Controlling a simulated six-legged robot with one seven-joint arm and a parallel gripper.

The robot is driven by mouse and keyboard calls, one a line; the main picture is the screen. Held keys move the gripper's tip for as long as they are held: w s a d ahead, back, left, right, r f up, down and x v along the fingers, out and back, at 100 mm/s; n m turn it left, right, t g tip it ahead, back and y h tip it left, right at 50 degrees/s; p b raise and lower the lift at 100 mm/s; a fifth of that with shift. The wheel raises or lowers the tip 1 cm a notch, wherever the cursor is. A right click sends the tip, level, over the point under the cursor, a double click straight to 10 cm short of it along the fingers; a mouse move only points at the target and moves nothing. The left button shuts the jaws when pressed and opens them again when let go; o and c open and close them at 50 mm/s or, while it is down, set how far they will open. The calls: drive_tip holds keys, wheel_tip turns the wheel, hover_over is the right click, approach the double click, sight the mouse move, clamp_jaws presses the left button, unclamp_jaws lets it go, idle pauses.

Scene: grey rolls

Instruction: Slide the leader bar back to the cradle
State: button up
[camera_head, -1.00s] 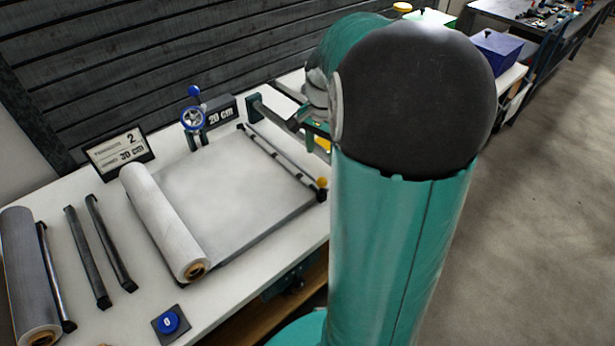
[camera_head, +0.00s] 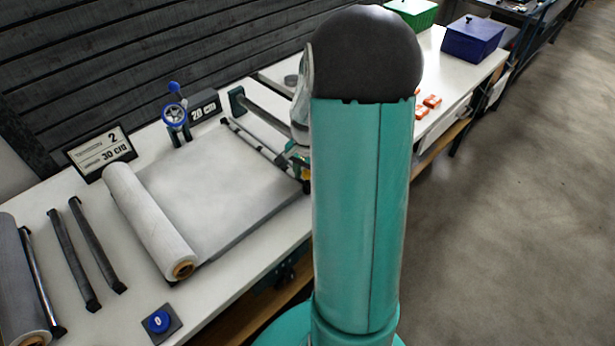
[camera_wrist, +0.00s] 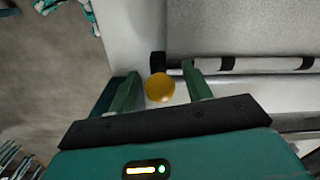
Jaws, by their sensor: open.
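The leader bar (camera_head: 258,146) is a dark rod with light bands lying across the right end of the grey sheet (camera_head: 215,185). In the wrist view the bar (camera_wrist: 255,64) ends in a black block with a yellow knob (camera_wrist: 160,88) beside it. My gripper (camera_wrist: 162,92) is open, with one green finger on each side of the knob; I cannot tell whether they touch it. In the head view my arm hides most of the gripper and the near end of the bar. I cannot make out which part is the cradle.
A white roll (camera_head: 150,222) lies at the sheet's left end. Two dark bars (camera_head: 75,255) and a grey roll (camera_head: 18,290) lie further left. A blue button (camera_head: 158,322) is at the front edge. A blue-wheeled post (camera_head: 176,120) stands behind.

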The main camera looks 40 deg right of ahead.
drive_tip(key=shift+f, duration=0.4)
clamp_jaws()
drive_tip(key=shift+w, duration=0.1)
